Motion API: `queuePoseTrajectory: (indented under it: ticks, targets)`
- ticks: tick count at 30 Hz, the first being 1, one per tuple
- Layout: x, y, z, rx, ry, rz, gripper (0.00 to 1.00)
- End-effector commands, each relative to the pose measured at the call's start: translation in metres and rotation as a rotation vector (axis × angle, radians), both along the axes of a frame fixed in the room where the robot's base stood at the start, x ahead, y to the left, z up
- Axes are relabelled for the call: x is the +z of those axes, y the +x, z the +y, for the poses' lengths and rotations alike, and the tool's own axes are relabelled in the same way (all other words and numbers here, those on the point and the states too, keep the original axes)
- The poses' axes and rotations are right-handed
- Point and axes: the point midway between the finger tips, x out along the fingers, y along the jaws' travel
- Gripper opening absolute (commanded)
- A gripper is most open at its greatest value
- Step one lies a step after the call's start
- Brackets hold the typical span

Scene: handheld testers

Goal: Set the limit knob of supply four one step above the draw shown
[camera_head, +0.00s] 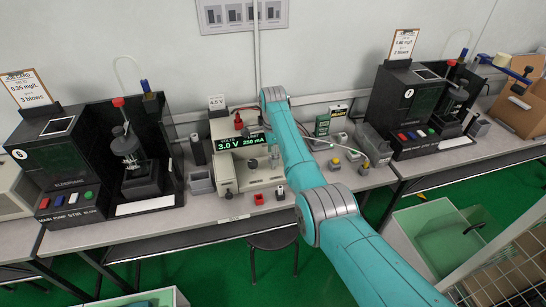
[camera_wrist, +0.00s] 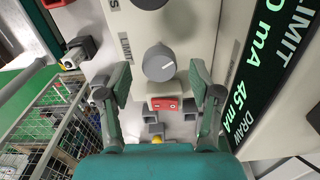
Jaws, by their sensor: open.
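The power supply (camera_head: 244,172) is a beige unit on the bench. Its green display (camera_head: 242,142) appears to read 3.0 V and 250 mA in the head view. The wrist view shows part of the display (camera_wrist: 262,75), with LIMIT ending in 0 mA and DRAW 45 mA. The grey limit knob (camera_wrist: 158,62), beside a LIMIT label, has a white mark pointing right and slightly up in the picture. My gripper (camera_wrist: 158,77) is open, its fingers on either side in front of the knob, with gaps showing. The arm hides the gripper in the head view.
Black test stations stand left (camera_head: 70,160) and right (camera_head: 405,105) of the supply. A red block (camera_wrist: 165,104) and several small grey blocks lie near the supply. A stool (camera_head: 273,240) is below the bench edge. A wire basket (camera_wrist: 50,130) shows at the wrist view's left.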

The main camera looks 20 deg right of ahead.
Motion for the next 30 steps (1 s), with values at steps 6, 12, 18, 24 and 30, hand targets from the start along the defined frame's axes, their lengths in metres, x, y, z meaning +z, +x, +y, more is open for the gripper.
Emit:
queuePoseTrajectory:
  ticks: [6,12,18,24,30]
  targets:
    - [-0.0128,0.0,0.0,0.0,0.0,-0.001,0.64]
    - [-0.0139,0.0,0.0,0.0,0.0,-0.001,0.64]
    - [-0.0138,-0.0001,0.0,0.0,0.0,0.0,0.31]
    - [-0.0138,-0.0001,0.0,0.0,0.0,0.0,0.04]
    - [-0.0138,-0.0001,0.0,0.021,0.0,0.0,0.04]
